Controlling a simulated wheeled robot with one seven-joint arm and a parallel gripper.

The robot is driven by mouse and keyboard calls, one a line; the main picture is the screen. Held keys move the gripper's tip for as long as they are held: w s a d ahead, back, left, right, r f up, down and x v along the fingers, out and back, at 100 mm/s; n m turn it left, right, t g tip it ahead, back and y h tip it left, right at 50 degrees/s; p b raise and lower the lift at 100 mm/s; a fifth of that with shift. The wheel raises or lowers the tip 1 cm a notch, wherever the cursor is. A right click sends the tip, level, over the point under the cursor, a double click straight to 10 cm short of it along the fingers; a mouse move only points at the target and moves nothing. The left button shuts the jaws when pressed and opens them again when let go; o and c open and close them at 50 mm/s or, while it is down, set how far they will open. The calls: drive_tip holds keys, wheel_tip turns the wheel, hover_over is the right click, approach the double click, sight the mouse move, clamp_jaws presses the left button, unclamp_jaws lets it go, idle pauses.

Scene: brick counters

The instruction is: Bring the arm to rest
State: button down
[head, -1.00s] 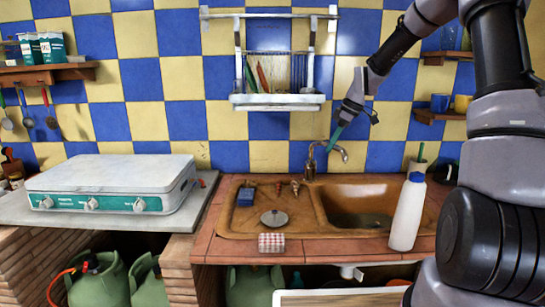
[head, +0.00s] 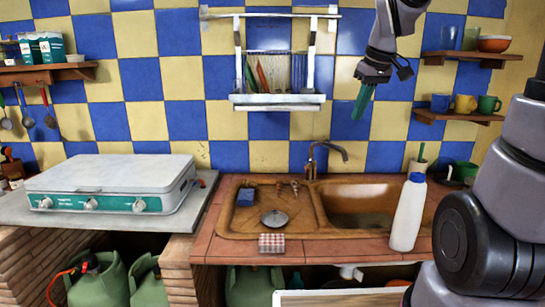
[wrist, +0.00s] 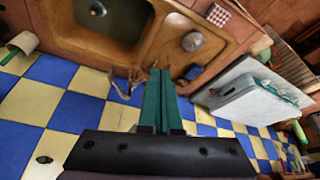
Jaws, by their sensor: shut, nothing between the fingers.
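My gripper (head: 362,102) is raised high over the sink (head: 365,205), in front of the checkered wall and right of the dish rack. Its green fingers point down and are shut with nothing between them. The fingers also show in the wrist view (wrist: 167,90), side by side with only a thin line between them. My arm comes in from the upper right of the head view. The gripper touches nothing that I can see.
The faucet (head: 325,155) stands below my gripper. The dish rack (head: 280,100) hangs to the left. Shelves with cups and a bowl (head: 494,44) are at the right. A white bottle (head: 407,212) stands at the sink's front right. A stove (head: 110,185) is at the left.

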drive_tip(key=s+d+r+m+t, duration=0.1)
drive_tip(key=s+r+m, duration=0.1)
drive_tip(key=s+m, duration=0.2)
drive_tip(key=s+d+r+m+t, duration=0.1)
drive_tip(key=s+m, duration=0.3)
drive_tip(key=s, duration=0.7)
drive_tip(key=shift+s+d+r+t, duration=0.25)
drive_tip(key=shift+s+r+t, duration=0.05)
drive_tip(key=shift+r+t, duration=0.35)
